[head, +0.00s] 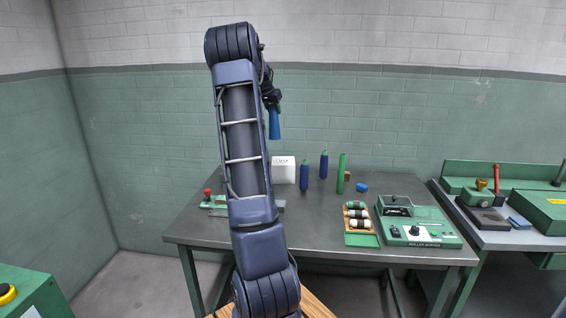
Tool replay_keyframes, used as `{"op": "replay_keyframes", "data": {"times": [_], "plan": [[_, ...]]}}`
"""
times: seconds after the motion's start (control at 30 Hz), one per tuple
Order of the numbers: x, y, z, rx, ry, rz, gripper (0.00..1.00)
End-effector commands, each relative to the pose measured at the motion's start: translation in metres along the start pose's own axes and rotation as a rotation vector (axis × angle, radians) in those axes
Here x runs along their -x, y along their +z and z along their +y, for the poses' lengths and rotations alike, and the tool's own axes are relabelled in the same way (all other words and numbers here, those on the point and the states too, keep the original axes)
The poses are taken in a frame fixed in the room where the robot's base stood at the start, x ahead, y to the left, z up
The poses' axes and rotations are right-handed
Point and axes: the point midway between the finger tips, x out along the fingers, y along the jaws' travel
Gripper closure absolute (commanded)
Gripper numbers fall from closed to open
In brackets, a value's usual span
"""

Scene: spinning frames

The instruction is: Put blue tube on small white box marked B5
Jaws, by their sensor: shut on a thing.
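My gripper (272,103) is raised above the table, partly behind my own arm. It is shut on a blue tube (274,124), which hangs down from it in the air. A small white box (284,170) stands on the table below the tube, a little to its right. The box has small dark marking on its front, too small to read. My arm hides part of the table to the left of the box.
The grey table (325,219) also holds two dark blue bottles (304,176), a green cylinder (341,173), a tray of rolls (361,239) and a green machine (416,232). A red-knobbed device (208,197) sits at the left. Open tabletop lies in the middle.

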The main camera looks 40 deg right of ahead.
Motion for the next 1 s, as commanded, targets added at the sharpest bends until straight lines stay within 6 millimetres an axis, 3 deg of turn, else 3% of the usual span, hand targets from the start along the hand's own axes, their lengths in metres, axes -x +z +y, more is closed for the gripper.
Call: {"op": "replay_keyframes", "data": {"times": [0.3,0.53,0.77,1.0], "plan": [[-0.005,-0.063,0.004,0.029,-0.035,-0.004,0.85],[-0.006,-0.092,0.010,0.045,-0.061,-0.008,0.85],[-0.011,-0.099,0.012,0.052,-0.071,-0.011,0.85],[-0.050,-0.073,0.011,0.052,-0.070,-0.012,0.85]]}}
